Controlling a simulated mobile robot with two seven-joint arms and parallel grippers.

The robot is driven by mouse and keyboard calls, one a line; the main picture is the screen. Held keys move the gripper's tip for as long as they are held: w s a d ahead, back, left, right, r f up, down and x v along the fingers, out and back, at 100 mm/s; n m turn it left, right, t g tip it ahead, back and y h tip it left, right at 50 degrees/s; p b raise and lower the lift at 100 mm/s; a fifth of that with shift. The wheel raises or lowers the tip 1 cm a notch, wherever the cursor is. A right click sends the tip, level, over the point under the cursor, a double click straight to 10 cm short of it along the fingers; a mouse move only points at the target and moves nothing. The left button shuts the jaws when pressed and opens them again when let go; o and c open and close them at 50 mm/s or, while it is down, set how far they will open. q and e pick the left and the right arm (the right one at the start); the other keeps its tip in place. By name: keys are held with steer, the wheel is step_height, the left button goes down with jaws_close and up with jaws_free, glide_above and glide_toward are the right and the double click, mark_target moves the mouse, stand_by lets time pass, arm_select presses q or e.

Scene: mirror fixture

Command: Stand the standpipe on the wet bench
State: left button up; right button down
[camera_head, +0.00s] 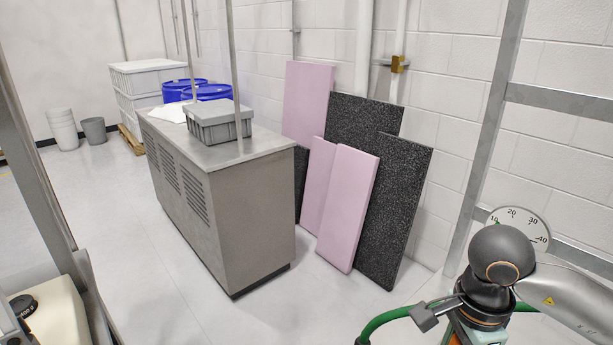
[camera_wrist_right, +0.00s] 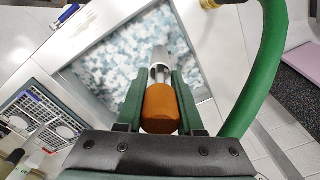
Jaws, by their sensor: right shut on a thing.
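In the right wrist view my right gripper (camera_wrist_right: 159,80) is shut on an orange-brown cylinder with a silver metal tube at its far end, which I take for the standpipe (camera_wrist_right: 160,108). Both dark green fingers lie along its sides. Beyond it is a square metal-rimmed basin (camera_wrist_right: 92,62) with a mottled blue and white inside, which seems to be part of the wet bench. I cannot tell whether the tube touches it. In the head view my right arm comes in at lower right and its gripper does not show. My left gripper is not in view.
In the head view a grey cabinet (camera_head: 237,225) bears a grey crate (camera_head: 217,122). Pink and black panels (camera_head: 348,205) lean on the wall. A dial (camera_head: 525,222) stands behind my arm.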

steer(key=n, duration=0.4)
steer(key=shift+w+a+n, duration=0.1)
steer(key=shift+a+n, duration=0.15)
steer(key=shift+n, duration=0.15)
steer(key=n, duration=0.2)
steer(key=n+p, duration=0.1)
steer(key=n, duration=0.1)
steer(key=shift+w+a+n, duration=0.1)
steer(key=shift+a+n, duration=0.1)
steer(key=shift+n, duration=0.1)
steer(key=n, duration=0.4)
steer(key=shift+w+a+f, duration=0.1)
steer(key=shift+a+f, duration=0.05)
steer(key=shift+a, duration=0.05)
steer(key=n, duration=0.3)
steer(key=shift+w+a+p, duration=0.1)
steer(key=shift+p, duration=0.2)
